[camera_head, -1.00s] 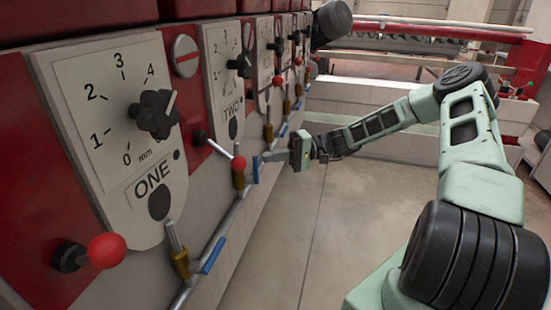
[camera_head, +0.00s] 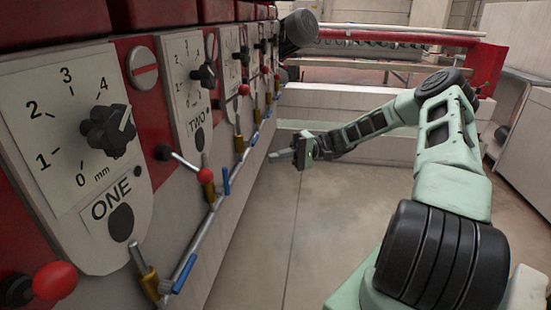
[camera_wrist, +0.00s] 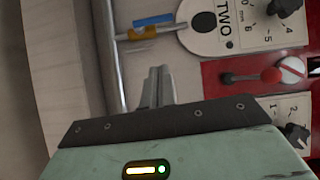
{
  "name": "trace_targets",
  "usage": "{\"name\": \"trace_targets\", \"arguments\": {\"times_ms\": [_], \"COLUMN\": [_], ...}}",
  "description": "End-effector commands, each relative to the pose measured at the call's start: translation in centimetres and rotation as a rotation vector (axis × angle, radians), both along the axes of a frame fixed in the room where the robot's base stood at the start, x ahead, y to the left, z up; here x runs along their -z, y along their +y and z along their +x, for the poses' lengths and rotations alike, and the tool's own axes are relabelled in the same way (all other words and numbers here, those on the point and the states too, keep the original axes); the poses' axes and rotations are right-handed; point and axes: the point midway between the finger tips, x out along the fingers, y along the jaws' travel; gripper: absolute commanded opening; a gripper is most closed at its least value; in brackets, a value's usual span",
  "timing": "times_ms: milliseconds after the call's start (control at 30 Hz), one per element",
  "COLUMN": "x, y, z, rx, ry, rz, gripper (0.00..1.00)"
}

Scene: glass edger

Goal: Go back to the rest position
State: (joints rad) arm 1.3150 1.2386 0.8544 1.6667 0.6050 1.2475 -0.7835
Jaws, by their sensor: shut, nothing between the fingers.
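My gripper (camera_head: 276,157) is at the end of my pale green arm, over the floor to the right of the machine panel in the head view. In the wrist view its fingers (camera_wrist: 158,86) are together with nothing between them. They are apart from the panel. Panel ONE (camera_head: 75,150) has a black knob and a scale from 0 to 4 in view. Panel TWO (camera_head: 188,95) stands behind it and also shows in the wrist view (camera_wrist: 232,20).
A red-balled lever (camera_head: 204,174) juts from the panel, and another red ball (camera_head: 55,281) is nearer. A pipe with blue-handled valves (camera_head: 184,273) runs along the machine. A low pale wall (camera_head: 330,105) stands behind. The floor (camera_head: 320,230) is clear.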

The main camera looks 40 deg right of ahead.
Motion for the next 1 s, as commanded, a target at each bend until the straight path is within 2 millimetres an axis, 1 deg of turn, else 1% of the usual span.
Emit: {"name": "trace_targets", "arguments": {"times_ms": [333,400,467,567,600,700,733,800,867,1000], "x": [0.0,0.1,0.4,1.6,2.2,3.8,4.1,4.7,4.9,4.2], "y": [0.0,0.6,1.8,5.3,6.9,10.5,11.4,12.8,13.5,14.5], "z": [0.0,0.0,-0.1,-0.7,-1.2,-3.2,-3.8,-5.4,-6.7,-9.3], "rx": [0.0,-0.012,-0.042,-0.124,-0.164,-0.254,-0.275,-0.31,-0.328,-0.324], "ry": [0.0,0.01,0.04,0.134,0.182,0.298,0.325,0.378,0.407,0.422], "rz": [0.0,-0.012,-0.046,-0.164,-0.232,-0.436,-0.501,-0.651,-0.777,-1.055], "gripper": [0.0,0.0,0.0,0.0,0.0,0.0,0.0,0.0,0.0,0.0]}}
